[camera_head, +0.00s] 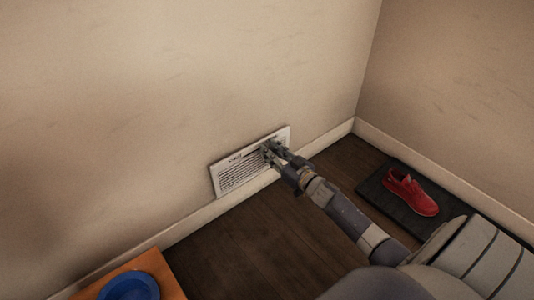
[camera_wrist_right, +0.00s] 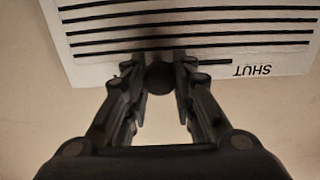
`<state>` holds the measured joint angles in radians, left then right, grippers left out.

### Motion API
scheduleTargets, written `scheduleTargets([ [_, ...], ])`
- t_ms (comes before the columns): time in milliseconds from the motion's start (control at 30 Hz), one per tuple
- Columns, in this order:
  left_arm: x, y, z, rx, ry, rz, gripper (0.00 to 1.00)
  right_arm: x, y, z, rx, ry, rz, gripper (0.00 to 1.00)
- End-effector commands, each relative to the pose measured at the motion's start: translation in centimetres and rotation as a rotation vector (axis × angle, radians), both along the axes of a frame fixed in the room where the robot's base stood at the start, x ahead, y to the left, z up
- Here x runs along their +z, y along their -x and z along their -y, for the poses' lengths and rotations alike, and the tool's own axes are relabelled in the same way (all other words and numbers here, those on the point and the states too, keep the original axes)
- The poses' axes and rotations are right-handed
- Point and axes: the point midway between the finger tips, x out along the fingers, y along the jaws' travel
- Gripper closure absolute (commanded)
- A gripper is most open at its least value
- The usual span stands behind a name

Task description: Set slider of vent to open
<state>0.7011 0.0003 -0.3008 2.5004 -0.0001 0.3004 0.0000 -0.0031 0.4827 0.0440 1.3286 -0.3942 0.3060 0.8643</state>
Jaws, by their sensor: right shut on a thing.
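The white vent (camera_head: 232,180) with dark slats is set low in the wall, just above the baseboard. In the right wrist view the vent (camera_wrist_right: 270,25) fills the top, upside down, with the word "SHUT" at its right and a dark slot beside it. The slider's round dark knob (camera_wrist_right: 159,78) sits between my fingertips. My right gripper (camera_head: 268,152) is at the right part of the vent; in the wrist view the right gripper (camera_wrist_right: 158,85) is shut on the knob. My left gripper is not in view.
A red shoe (camera_head: 410,192) lies on a dark mat (camera_head: 375,195) on the floor at the right. A blue bowl (camera_head: 130,287) sits on an orange surface (camera_head: 155,262) at the bottom left. Bare wooden floor (camera_head: 250,240) lies between them.

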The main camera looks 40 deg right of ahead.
Motion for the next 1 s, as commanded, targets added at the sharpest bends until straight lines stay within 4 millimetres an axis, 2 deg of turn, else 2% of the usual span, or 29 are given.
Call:
scheduleTargets([
  [167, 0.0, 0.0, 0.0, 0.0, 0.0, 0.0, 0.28, 0.1, -0.1, 0.5, -0.01, 0.002, 0.0, 1.0],
  [200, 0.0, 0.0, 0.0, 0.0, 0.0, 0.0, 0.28, 0.1, -0.1, 0.5, -0.01, 0.002, 0.0, 0.69],
  [267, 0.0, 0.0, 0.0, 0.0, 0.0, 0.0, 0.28, 0.2, -0.1, 0.5, -0.011, 0.002, 0.0, 0.56],
  [667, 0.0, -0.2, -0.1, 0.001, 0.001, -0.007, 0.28, 0.0, 0.2, 0.3, -0.006, 0.001, 0.0, 0.55],
  [833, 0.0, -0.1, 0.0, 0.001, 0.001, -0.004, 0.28, -0.1, 2.1, 0.4, -0.005, 0.001, -0.002, 0.55],
  [1000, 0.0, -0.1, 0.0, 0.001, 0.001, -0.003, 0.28, -0.1, 5.3, 0.7, -0.006, 0.002, -0.004, 0.55],
])
